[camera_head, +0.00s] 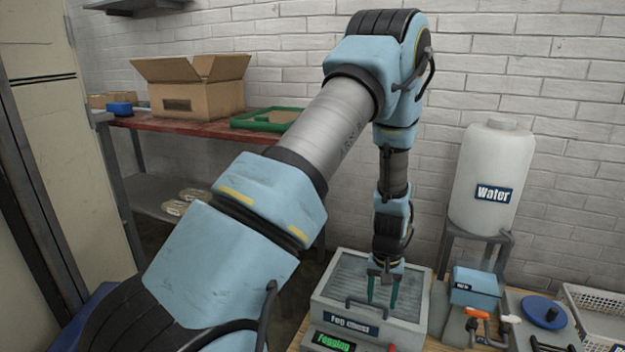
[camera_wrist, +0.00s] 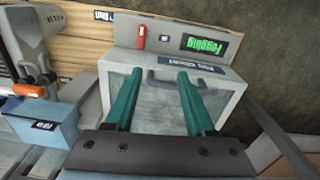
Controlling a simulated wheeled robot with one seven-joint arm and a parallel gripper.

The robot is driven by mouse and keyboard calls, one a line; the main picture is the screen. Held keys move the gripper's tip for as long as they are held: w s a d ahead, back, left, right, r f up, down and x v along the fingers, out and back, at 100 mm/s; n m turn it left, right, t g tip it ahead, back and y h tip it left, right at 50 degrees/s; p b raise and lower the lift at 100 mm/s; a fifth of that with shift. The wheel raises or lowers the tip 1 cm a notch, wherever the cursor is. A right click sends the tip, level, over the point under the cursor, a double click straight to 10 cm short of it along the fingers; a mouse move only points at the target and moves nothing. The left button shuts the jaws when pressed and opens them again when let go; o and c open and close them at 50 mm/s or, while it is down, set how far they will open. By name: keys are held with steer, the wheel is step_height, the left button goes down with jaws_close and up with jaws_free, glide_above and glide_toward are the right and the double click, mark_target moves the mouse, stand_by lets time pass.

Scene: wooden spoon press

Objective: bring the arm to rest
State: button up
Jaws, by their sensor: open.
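My arm reaches across the head view and bends down on the right. My gripper (camera_head: 383,304) points down over the fog chest (camera_head: 322,297), a grey box with a handle on its lid and a lit green "Fogging" display (camera_head: 333,342). In the wrist view my gripper (camera_wrist: 160,88) shows two green fingers spread apart with nothing between them. Whether the fingertips touch the lid cannot be told.
A blue disc (camera_head: 541,312) and white basket (camera_head: 600,312) are far right. A cardboard box (camera_head: 198,98) and green tray (camera_head: 268,120) sit on the left shelf.

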steer(key=a+r+n, duration=0.2)
steer(key=a+r, duration=1.2)
steer(key=r, duration=0.1)
steer(key=s+a+r+n+t, duration=0.1)
steer(key=s+a+r, duration=0.25)
steer(key=a, duration=0.25)
steer(key=s+a+r+t, duration=0.1)
steer(key=s+a+r, duration=0.25)
steer(key=a, duration=0.25)
step_height(320, 180, up, 31)
steer(key=p, duration=3)
steer(key=shift+a, duration=0.15)
